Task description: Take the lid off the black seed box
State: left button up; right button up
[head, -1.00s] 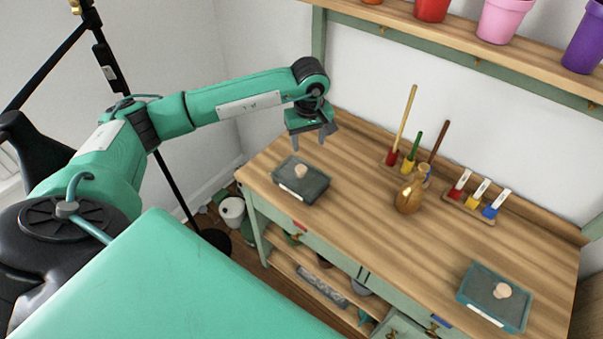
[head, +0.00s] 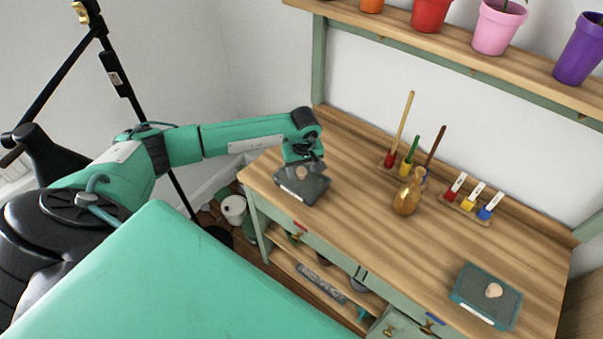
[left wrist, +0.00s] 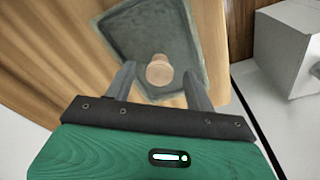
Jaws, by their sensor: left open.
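The black seed box (head: 312,193) stands near the left end of the wooden bench, with its dark grey lid on. A round wooden knob (head: 301,173) rises from the lid; it also shows in the left wrist view (left wrist: 159,70). My left gripper (head: 303,164) is open and empty just above the lid, partly covering it in the head view. In the left wrist view its two fingers (left wrist: 160,82) point toward the lid (left wrist: 150,35), with the knob in line with the gap between them. I cannot tell whether the fingers are level with the knob. My right gripper is not in view.
A teal box (head: 470,302) with a similar knobbed lid stands at the bench's right end. A brown bottle-shaped vessel (head: 407,198), upright tools in a holder (head: 408,168) and coloured tags (head: 470,197) stand toward the back. The middle front of the bench (head: 360,225) is clear.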

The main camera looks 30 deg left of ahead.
pick_arm(q)
jog(key=shift+w+f, duration=0.15)
jog(key=shift+f, duration=0.65)
jog(key=c, duration=1.1)
jog(key=shift+o, duration=0.2)
